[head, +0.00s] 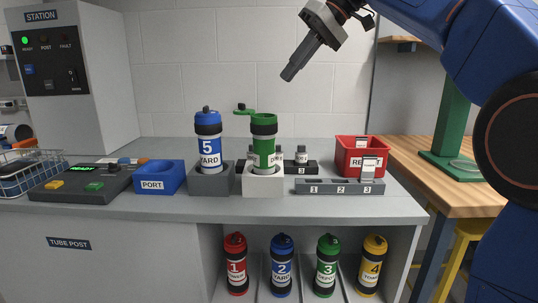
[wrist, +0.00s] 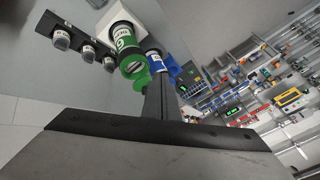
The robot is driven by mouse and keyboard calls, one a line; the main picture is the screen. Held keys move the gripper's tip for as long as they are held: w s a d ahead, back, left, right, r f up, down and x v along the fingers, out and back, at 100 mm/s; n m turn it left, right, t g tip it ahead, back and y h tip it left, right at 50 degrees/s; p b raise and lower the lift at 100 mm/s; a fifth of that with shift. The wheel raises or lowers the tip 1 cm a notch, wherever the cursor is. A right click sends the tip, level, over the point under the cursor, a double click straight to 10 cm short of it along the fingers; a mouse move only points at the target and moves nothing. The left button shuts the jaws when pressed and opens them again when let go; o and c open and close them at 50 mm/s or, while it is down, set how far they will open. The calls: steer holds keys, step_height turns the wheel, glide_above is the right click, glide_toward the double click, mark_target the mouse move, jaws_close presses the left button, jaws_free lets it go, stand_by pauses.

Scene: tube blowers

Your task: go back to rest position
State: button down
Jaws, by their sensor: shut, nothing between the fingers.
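My gripper (head: 291,72) is raised in the air above the bench in the head view, pointing down and to the left. It is shut and empty. Below it, the green tube (head: 263,145) stands upright in a white holder (head: 263,184), with its green lid (head: 246,111) swung open to the left. The blue tube (head: 208,143), marked 5 and YARD, stands in a grey holder (head: 211,182) to the left. In the wrist view the gripper fingers (wrist: 158,80) appear in front of the green tube (wrist: 126,48) and the blue tube (wrist: 155,60), apart from them as the head view shows.
A red bin (head: 362,154) and a grey numbered rack (head: 339,187) stand right. Several tubes (head: 281,265) stand on the shelf below. Space around my gripper is clear.

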steer(key=s+d+f+m+t+h, duration=0.1)
steer(key=s+d+f, duration=0.6)
steer(key=f, duration=0.8)
steer(key=s+d+f+m+t+h, duration=0.1)
steer(key=s+d+f+m+h, duration=0.3)
steer(key=s+d+f, duration=0.4)
steer(key=s+d+f+m+t+h, duration=0.2)
steer(key=s+d+f, duration=0.6)
steer(key=s+f, duration=0.7)
step_height(320, 180, down, 7)
steer(key=shift+s+d+r+m, duration=0.1)
steer(key=shift+s+d+m, duration=0.1)
steer(key=shift+s+m, duration=0.25)
steer(key=shift+w, duration=0.1)
